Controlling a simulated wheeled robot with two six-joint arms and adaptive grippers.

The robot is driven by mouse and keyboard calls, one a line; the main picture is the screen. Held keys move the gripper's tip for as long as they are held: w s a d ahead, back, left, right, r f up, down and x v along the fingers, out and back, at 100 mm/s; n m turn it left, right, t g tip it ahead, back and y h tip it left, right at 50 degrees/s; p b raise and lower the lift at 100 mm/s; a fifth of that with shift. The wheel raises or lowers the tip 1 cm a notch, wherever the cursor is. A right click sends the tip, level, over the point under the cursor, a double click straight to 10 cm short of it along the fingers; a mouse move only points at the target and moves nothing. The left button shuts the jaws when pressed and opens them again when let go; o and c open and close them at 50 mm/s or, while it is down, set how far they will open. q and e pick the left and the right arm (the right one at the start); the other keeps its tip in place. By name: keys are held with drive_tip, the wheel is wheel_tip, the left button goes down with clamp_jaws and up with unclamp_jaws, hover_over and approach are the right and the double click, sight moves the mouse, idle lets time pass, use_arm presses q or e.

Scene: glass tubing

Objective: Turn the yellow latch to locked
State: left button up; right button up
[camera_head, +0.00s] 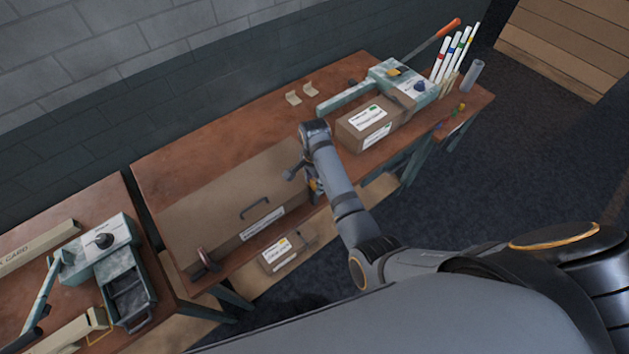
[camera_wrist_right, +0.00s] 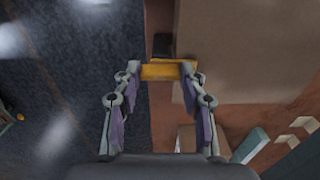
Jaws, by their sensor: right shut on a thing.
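The yellow latch (camera_wrist_right: 160,72) sits at the edge of the large brown case in the right wrist view, between my fingertips. In the head view a small bit of yellow (camera_head: 313,185) shows beside my right gripper (camera_head: 312,182), at the right end of the case (camera_head: 230,205). My right gripper (camera_wrist_right: 162,75) is shut on the latch, one finger at each end of it. My arm hides most of the latch in the head view, and I cannot tell its exact turn. My left gripper is not in view.
The case has a dark handle (camera_head: 255,208) and a white label. A cardboard box (camera_head: 368,128) stands right of my arm, with a teal machine (camera_head: 402,80) behind it. A teal vise-like device (camera_head: 125,285) stands on the left bench. Dark floor lies in front.

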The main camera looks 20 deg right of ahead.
sight(315, 183)
drive_tip(key=o, duration=1.1)
drive_tip(key=shift+o, duration=0.2)
drive_tip(key=shift+r, duration=0.3)
wheel_tip(315, 183, up, 7)
